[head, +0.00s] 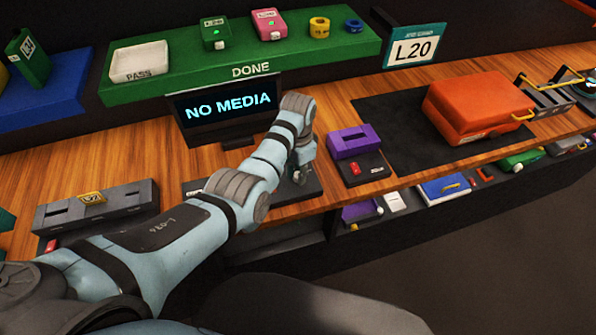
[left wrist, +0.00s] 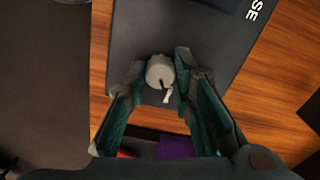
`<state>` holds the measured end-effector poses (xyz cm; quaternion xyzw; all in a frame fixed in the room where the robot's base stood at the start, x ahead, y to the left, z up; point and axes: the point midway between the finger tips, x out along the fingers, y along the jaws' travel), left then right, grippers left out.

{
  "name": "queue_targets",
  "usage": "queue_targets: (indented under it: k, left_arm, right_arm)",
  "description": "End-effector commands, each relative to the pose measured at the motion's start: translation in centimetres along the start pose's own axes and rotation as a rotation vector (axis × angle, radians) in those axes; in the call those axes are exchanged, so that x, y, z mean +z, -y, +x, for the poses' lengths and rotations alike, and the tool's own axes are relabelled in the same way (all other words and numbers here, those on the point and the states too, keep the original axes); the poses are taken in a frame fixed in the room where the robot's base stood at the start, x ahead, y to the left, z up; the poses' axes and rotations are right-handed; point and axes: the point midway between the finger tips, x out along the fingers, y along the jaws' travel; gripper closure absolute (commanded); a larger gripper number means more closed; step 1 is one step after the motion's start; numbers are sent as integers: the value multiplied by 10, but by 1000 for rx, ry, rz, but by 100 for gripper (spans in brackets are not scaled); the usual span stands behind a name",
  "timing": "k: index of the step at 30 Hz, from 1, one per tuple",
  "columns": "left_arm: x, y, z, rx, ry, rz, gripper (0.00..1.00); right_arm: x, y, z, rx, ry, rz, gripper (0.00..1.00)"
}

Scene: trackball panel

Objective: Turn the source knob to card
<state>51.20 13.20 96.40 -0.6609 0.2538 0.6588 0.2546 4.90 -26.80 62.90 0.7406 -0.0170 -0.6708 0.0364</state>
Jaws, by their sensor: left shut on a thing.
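The source knob (left wrist: 158,70) is a small round grey knob on a dark panel (left wrist: 210,30) in the left wrist view. A dark line and a small pale mark show at its lower edge. My left gripper (left wrist: 160,80) has its two fingers on either side of the knob and is shut on it. In the head view my left gripper (head: 303,174) is low over the dark panel (head: 311,190), and the arm hides most of the panel and the knob. The screen (head: 225,105) behind reads "NO MEDIA". My right gripper is not in view.
A purple block (head: 354,141) with a black and red device stands right of the panel. An orange case (head: 478,105) lies on a black mat (head: 385,105). A grey slotted box (head: 95,212) is at left. The green DONE shelf (head: 280,62) runs behind.

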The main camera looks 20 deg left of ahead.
Motion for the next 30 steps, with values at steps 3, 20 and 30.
queue_targets:
  k: [3, 20, 30]
  left_arm:
    - [0, -1, 1, 3, 0, -23, 100]
    - [0, -1, 1, 3, 1, -423, 100]
    - [0, 0, 1, 3, 1, -739, 100]
  right_arm:
    - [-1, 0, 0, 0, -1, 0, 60]
    - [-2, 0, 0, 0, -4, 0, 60]
    - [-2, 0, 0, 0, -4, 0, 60]
